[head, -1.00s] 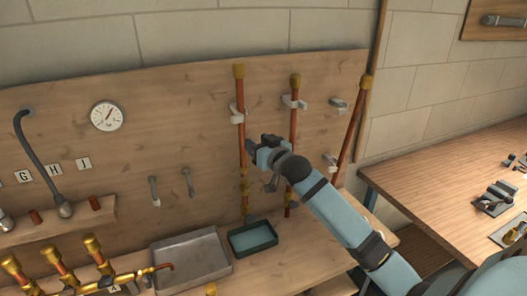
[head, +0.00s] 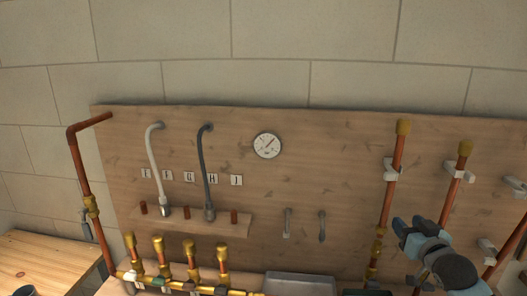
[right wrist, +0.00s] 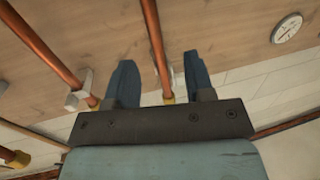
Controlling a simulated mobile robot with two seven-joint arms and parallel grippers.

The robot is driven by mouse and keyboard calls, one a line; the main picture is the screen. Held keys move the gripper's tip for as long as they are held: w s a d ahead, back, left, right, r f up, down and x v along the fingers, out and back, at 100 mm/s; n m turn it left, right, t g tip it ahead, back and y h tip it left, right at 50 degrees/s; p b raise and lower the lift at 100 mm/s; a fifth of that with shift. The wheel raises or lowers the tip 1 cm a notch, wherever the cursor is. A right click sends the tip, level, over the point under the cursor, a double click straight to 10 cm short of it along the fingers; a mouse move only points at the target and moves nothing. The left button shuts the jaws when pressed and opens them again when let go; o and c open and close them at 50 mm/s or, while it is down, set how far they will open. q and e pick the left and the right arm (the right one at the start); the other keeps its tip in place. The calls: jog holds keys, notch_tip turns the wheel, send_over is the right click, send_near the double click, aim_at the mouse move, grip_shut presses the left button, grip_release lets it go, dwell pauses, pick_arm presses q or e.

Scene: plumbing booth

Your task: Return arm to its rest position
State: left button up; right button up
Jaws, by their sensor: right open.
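My right gripper (head: 402,229) is at the lower right of the head view, in front of the board, just right of a copper pipe (head: 387,205). In the right wrist view its two blue fingers (right wrist: 161,78) stand apart. A copper pipe (right wrist: 154,38) shows between the fingers in that picture. I cannot tell whether it passes between them or lies behind. Nothing is visibly held. My right forearm enters from the bottom right corner. My left gripper is not in view.
The wooden board (head: 320,160) carries a gauge (head: 267,145), hoses, brackets and pipes. A second copper pipe (head: 455,178) stands behind my right gripper. A manifold with brass fittings (head: 165,280) and a grey tray (head: 298,284) are below. A wooden table (head: 40,262) is at left.

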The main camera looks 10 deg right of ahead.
jog(key=s+a+f+n+g+y, duration=0.1)
jog(key=s+a+f+g, duration=0.1)
jog(key=s+a+f, duration=0.5)
jog(key=s+a+f+n+g+y, duration=0.1)
jog(key=s+a+f+g, duration=0.1)
jog(key=s+a+f, duration=0.5)
jog(key=s+a+f+n+g+y+p, duration=0.1)
jog(key=s+a+f, duration=0.6)
jog(key=s+f, duration=0.8)
notch_tip(320, 180, down, 3)
jog(key=shift+a+f+g+y, duration=0.2)
jog(key=shift+a+g+y, duration=0.15)
jog(key=shift+g, duration=0.45)
jog(key=shift+s, duration=0.1)
